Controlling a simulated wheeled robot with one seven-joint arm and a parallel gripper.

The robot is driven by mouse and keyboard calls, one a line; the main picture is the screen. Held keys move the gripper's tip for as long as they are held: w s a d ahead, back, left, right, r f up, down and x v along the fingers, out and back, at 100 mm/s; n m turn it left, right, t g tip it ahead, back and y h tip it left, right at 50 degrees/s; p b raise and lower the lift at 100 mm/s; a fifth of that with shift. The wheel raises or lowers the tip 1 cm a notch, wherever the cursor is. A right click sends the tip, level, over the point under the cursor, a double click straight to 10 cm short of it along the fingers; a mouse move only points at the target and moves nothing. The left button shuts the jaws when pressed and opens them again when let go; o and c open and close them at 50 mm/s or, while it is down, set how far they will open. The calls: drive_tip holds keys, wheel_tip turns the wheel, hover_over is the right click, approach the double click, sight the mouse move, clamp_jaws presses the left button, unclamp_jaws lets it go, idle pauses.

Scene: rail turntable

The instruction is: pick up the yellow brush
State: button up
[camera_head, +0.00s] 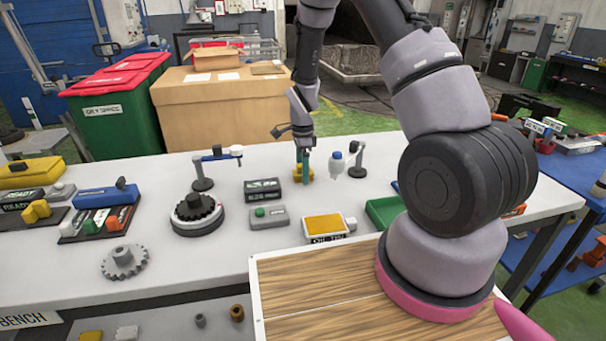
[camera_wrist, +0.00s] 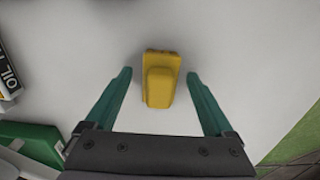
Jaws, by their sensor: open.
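The yellow brush (camera_wrist: 161,82) lies on the white bench top, between my two teal fingers in the wrist view. A gap shows on both sides of it, and neither finger touches it there. In the head view the brush (camera_head: 297,172) shows partly behind the fingers, toward the back of the bench. My gripper (camera_head: 303,176) points down at it, open and empty. In the wrist view, my gripper (camera_wrist: 159,75) has its fingertips on either side of the brush. How far the tips are above the bench is hard to tell.
A black labelled box (camera_head: 262,191) stands left of my gripper. A yellow-topped oil tray (camera_head: 324,226) and a green tray (camera_head: 383,212) lie nearer. A dark gear turntable (camera_head: 197,214) is further left.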

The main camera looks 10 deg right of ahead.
clamp_jaws()
wheel_tip(320, 180, up, 10)
drive_tip(key=shift+r, duration=0.1)
drive_tip(key=c, duration=0.8)
unclamp_jaws()
drive_tip(key=c, duration=0.5)
